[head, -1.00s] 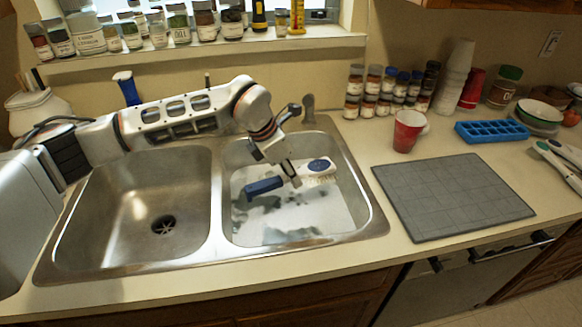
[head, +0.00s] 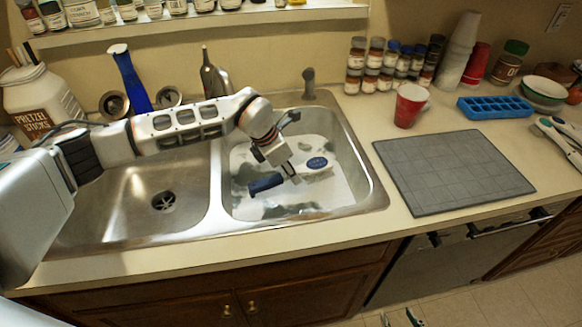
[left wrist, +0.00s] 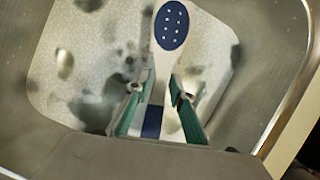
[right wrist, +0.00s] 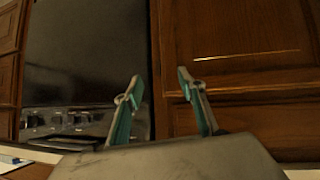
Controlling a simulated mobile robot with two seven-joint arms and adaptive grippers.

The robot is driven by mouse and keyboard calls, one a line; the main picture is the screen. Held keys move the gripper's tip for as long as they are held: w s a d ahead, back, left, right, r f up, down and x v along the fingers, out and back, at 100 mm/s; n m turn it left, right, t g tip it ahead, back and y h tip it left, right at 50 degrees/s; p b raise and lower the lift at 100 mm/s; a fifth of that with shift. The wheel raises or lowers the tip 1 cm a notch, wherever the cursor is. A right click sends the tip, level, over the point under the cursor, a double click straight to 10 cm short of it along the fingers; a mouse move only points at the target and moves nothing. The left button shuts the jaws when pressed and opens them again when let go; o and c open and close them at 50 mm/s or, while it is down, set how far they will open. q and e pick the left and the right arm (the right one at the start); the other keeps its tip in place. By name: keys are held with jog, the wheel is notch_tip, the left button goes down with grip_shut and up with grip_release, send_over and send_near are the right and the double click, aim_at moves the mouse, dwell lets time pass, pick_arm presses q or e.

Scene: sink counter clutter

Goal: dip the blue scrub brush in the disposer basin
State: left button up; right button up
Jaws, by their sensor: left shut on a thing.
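The blue scrub brush (head: 265,184), with a blue handle and a white part with a blue oval, is inside the right sink basin (head: 370,190). My left gripper (head: 291,176) is shut around its middle. In the left wrist view the brush (left wrist: 172,27) runs between the fingers (left wrist: 157,95), oval end outward. The brush lies low over the mottled white and grey basin bottom; I cannot tell whether it touches it. The left basin (head: 120,215) is empty, with its drain visible. My right gripper (right wrist: 163,95) is open and empty, facing wooden cabinets and a dark appliance front.
A grey mat (head: 455,172), a red cup (head: 408,106) and a blue ice tray (head: 493,108) are right of the sink. Spice jars (head: 375,72) stand behind.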

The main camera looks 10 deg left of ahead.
pick_arm(q)
notch_tip(320, 180, down, 2)
jog(key=shift+b, duration=0.45)
notch_tip(320, 180, down, 4)
jog(key=b, duration=0.3)
jog(key=shift+f, duration=0.25)
jog(key=shift+f+b, duration=0.85)
jog(key=shift+f, duration=0.45)
pick_arm(e)
jog(key=shift+w+a+f, duration=0.1)
jog(key=shift+a+f, duration=0.15)
jog(key=shift+f, duration=0.5)
jog(key=shift+a+f, duration=0.2)
jog(key=shift+f, duration=0.55)
jog(key=shift+w+a+f, duration=0.1)
jog(key=shift+a+f, duration=0.15)
jog(key=shift+f, duration=0.5)
jog(key=shift+w+r+y, duration=0.1)
jog(key=shift+r+y, duration=0.15)
jog(key=shift+y, duration=0.05)
pick_arm(q)
jog(key=shift+s+d+r+p, duration=0.1)
jog(key=shift+s+p, duration=0.45)
pick_arm(e)
jog(key=shift+r, duration=0.55)
jog(key=shift+f, duration=0.2)
pick_arm(q)
jog(key=shift+w, duration=0.1)
